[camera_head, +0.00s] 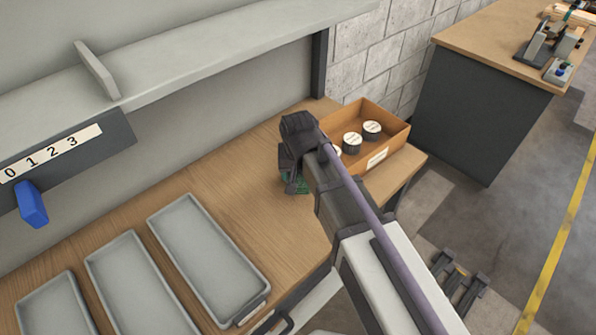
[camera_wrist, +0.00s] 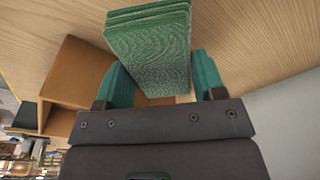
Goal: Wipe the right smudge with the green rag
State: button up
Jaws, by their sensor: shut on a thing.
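The green rag (camera_wrist: 148,50) is a folded, textured block between the teal fingers of my gripper (camera_wrist: 163,82) in the wrist view. My gripper is shut on it. In the head view only a small green bit shows under my gripper (camera_head: 296,182), low over the wooden bench just left of the orange-brown box. I cannot tell whether the rag touches the bench. No smudge can be made out in either view; my arm and the rag hide part of the bench top.
The open box (camera_head: 395,143) with several dark, white-topped cans stands at the bench's right end. Grey trays (camera_head: 205,255) lie at the front left. A shelf (camera_head: 200,50) overhangs the back, with a blue object (camera_head: 31,204) below its number strip. Bare wood lies left of my gripper.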

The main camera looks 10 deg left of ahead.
jog(key=shift+r, duration=0.5)
notch_tip(320, 180, up, 3)
jog(key=p, duration=0.3)
jog(key=shift+r, duration=0.15)
